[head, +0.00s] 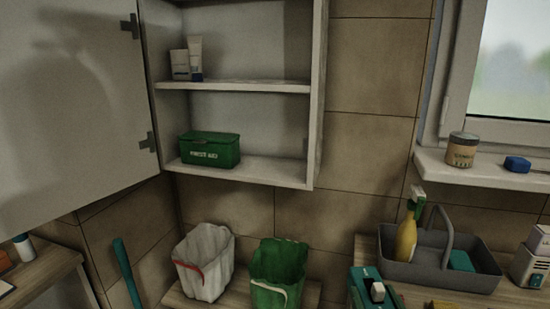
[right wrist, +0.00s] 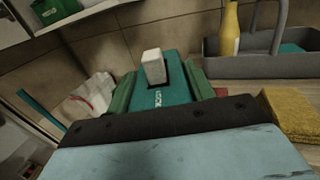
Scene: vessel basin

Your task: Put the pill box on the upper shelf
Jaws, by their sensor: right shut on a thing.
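The pill box, a teal lettered box with a white block at its top, shows in the right wrist view (right wrist: 158,96) and at the bottom of the head view (head: 368,274). My right gripper (head: 373,288) is shut on it, its dark green fingers along both sides. It is held low, at the counter's left part; whether it touches the counter I cannot tell. The upper shelf (head: 250,87) of the open wall cabinet is above and to the left. A white carton (head: 180,65) and a tube (head: 195,58) stand at its left end. My left gripper is out of view.
The upper shelf's middle and right are bare. A green box (head: 210,149) sits on the lower shelf (head: 265,170). The cabinet door (head: 75,110) stands open. White (head: 205,262) and green (head: 278,272) bins stand below. A grey caddy (head: 440,262) is right of my gripper.

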